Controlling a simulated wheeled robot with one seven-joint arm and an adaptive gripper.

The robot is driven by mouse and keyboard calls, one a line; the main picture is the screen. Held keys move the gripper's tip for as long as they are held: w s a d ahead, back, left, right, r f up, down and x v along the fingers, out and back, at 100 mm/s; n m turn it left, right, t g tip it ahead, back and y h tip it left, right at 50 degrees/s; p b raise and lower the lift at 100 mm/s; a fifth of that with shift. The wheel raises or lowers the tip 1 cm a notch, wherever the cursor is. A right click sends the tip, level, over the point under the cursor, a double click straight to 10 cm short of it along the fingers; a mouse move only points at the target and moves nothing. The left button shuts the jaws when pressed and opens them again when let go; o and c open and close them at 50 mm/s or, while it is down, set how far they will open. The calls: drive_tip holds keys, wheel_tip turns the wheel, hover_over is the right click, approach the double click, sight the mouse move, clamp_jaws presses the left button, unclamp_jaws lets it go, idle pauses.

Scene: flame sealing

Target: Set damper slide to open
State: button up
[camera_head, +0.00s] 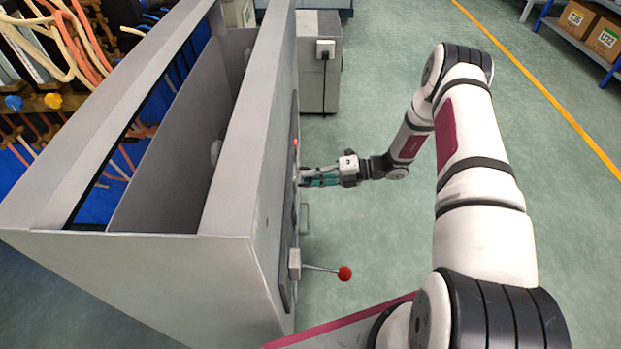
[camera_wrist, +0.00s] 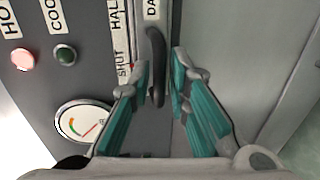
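The damper slide handle (camera_wrist: 156,62) is a dark curved grip on the grey panel in the wrist view, beside labels reading "SHUT", "HAL" and "DA", partly cut off. My gripper (camera_wrist: 161,78) has its two teal-padded fingers on either side of the handle's lower part, with a visible gap on the right. It looks open, not clamped on the handle. In the head view my gripper (camera_head: 306,178) reaches the front face of the grey cabinet (camera_head: 120,275); the slide itself is hidden there.
A red-knobbed lever (camera_head: 345,273) sticks out nearer me.

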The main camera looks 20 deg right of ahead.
drive_tip(key=shift+a, duration=0.25)
clamp_jaws()
drive_tip(key=w+d+b, duration=0.3)
drive_tip(key=w+b, duration=0.1)
drive_tip(key=w, duration=0.6)
drive_tip(key=shift+d, duration=0.2)
drive_tip(key=shift+w, duration=0.1)
unclamp_jaws()
